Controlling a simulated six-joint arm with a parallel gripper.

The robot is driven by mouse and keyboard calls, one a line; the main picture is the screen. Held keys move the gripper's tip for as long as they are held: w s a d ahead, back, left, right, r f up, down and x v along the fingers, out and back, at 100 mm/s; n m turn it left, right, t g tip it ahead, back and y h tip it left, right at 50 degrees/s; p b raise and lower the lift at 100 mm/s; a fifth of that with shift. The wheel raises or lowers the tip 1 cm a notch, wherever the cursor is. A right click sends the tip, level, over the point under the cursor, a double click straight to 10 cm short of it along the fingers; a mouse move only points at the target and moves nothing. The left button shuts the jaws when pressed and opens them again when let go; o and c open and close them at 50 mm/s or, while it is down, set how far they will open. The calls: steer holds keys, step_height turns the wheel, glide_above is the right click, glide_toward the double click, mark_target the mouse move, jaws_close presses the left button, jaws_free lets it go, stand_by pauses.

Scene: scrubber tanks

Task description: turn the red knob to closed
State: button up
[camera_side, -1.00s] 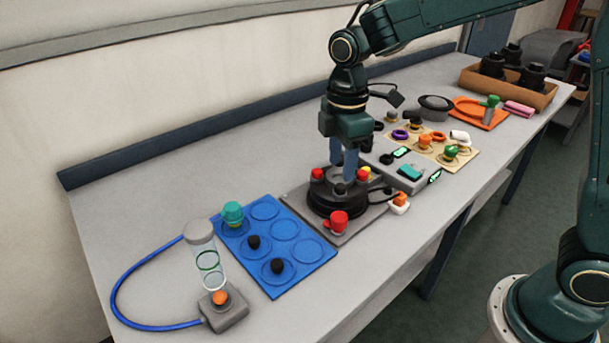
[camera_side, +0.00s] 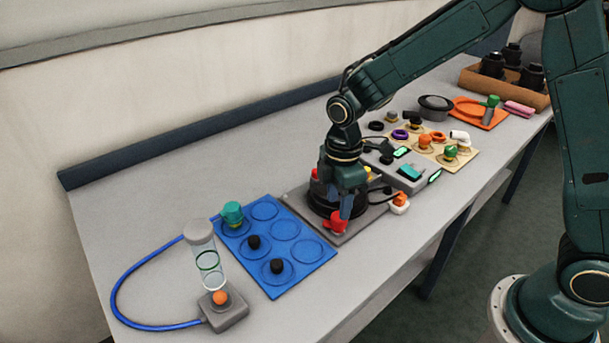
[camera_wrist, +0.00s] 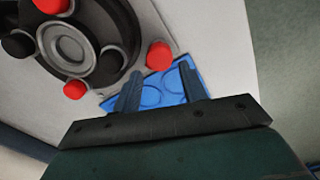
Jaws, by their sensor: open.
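The red knob (camera_side: 335,222) stands at the front corner of a grey plate (camera_side: 366,219), beside a round black fixture (camera_side: 321,203). In the wrist view, a red cap (camera_wrist: 159,55) apart from the fixture, which looks like this knob, lies just past my fingertips, between their lines. Contact with the knob cannot be told. The knob's marking is not readable.
The black fixture carries other red caps (camera_wrist: 75,90) close to my fingers. A blue tray (camera_side: 285,229) with a teal knob (camera_side: 232,212) lies to the left. The table front is clear.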

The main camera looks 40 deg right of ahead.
mark_target(337, 216)
steer(key=shift+f, duration=1.95)
steer(key=c, duration=0.7)
